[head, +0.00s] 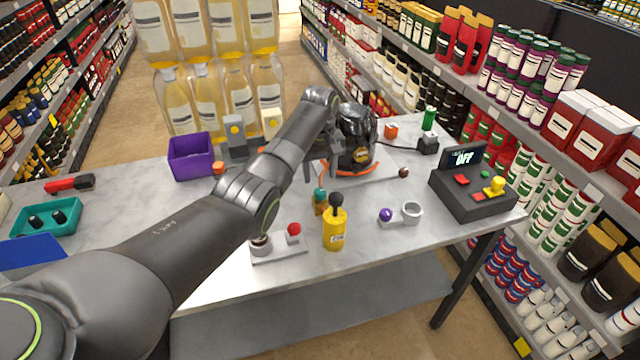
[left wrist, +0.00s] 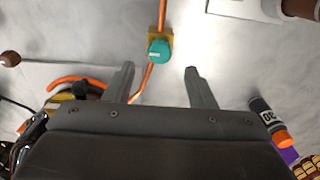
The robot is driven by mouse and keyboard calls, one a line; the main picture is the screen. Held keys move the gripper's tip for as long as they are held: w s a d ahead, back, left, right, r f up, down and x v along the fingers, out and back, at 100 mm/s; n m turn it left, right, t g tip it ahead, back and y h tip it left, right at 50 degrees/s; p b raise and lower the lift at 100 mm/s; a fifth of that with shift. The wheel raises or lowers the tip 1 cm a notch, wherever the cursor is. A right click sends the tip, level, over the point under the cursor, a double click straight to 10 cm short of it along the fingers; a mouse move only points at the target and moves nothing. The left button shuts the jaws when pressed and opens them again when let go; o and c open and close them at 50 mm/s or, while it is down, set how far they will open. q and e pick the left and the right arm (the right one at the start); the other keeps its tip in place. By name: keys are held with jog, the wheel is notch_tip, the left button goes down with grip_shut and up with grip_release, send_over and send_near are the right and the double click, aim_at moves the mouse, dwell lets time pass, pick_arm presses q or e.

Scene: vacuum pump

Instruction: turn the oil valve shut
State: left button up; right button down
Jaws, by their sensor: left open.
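The oil valve appears to be the teal knob (head: 320,194) on a small brass-coloured block, on the table behind the yellow bottle. In the left wrist view the teal knob (left wrist: 159,50) sits on its block, with an orange line running through it. My left gripper (head: 325,155) is beside the dark pump (head: 356,135), behind the valve in the head view. In the left wrist view its fingers (left wrist: 160,72) are apart and empty. The knob lies just beyond the fingertips, roughly in line with the gap, not visibly touched. My right gripper is not in view.
A yellow bottle (head: 335,230) stands close in front of the valve. A purple bin (head: 191,157) is at the left; a control box (head: 474,192) reading OFF is at the right.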

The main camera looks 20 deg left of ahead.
aim_at(320, 191)
pick_arm(q)
notch_tip(320, 191, down, 4)
jog(key=shift+f, duration=0.75)
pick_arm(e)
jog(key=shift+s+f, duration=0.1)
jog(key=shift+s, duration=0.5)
pick_arm(q)
jog(key=shift+c, duration=0.2)
jog(key=c, duration=0.9)
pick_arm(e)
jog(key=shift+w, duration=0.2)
